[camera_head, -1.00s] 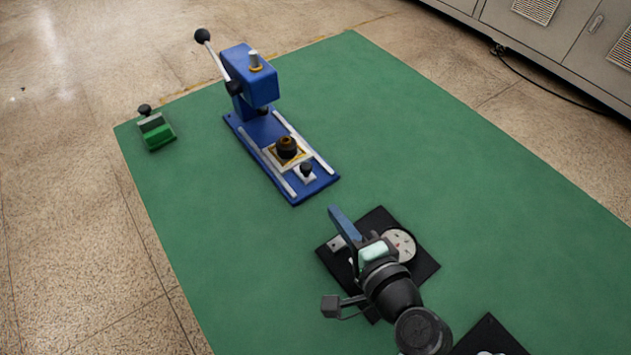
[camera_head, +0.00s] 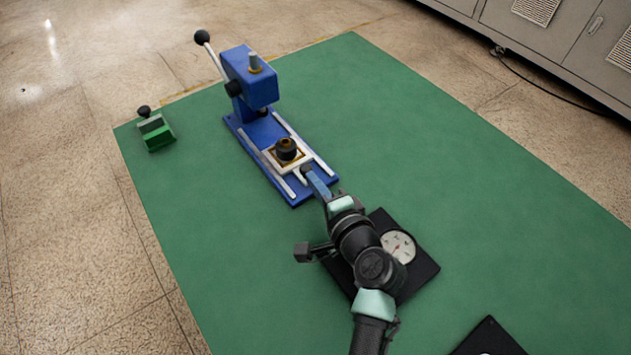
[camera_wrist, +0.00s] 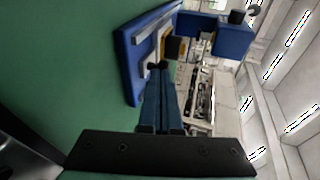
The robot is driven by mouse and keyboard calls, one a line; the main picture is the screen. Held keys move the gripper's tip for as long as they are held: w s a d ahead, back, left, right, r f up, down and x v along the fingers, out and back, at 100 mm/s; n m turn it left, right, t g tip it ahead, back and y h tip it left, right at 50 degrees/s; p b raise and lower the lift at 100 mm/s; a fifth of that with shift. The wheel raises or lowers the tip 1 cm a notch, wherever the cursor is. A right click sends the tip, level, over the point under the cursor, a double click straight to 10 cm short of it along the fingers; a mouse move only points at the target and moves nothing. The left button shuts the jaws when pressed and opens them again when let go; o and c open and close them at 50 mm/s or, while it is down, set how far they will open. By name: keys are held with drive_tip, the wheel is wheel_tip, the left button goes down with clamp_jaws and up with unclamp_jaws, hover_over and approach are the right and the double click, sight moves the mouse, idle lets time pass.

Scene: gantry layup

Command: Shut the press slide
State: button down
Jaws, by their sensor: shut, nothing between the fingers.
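The blue press (camera_head: 252,85) stands at the far left part of the green mat, its lever with a black knob (camera_head: 202,37) raised up and to the left. Its white slide (camera_head: 280,163) sits out toward the front between two light rails and carries a dark round part (camera_head: 286,149) with a brass-coloured rim. My gripper (camera_head: 312,178) is shut and empty, with its blue fingertips at the slide's front handle, hiding most of it. In the wrist view the closed fingers (camera_wrist: 160,80) point at the black knob (camera_wrist: 157,66) of the slide; whether they touch it I cannot tell.
A black plate with a white dial (camera_head: 398,246) lies under and beside my arm. A small green block with a black knob (camera_head: 155,131) sits at the mat's left edge. Another black plate (camera_head: 488,338) is at the front. The mat's right side (camera_head: 500,190) is clear.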

sight(285, 149)
drive_tip(key=w+a, duration=0.3)
drive_tip(key=w, duration=0.2)
drive_tip(key=w+a+b, duration=0.1)
drive_tip(key=w+a, duration=0.1)
drive_tip(key=shift+w+a, duration=0.3)
drive_tip(key=shift+a+r, duration=0.1)
drive_tip(key=shift+r, duration=0.1)
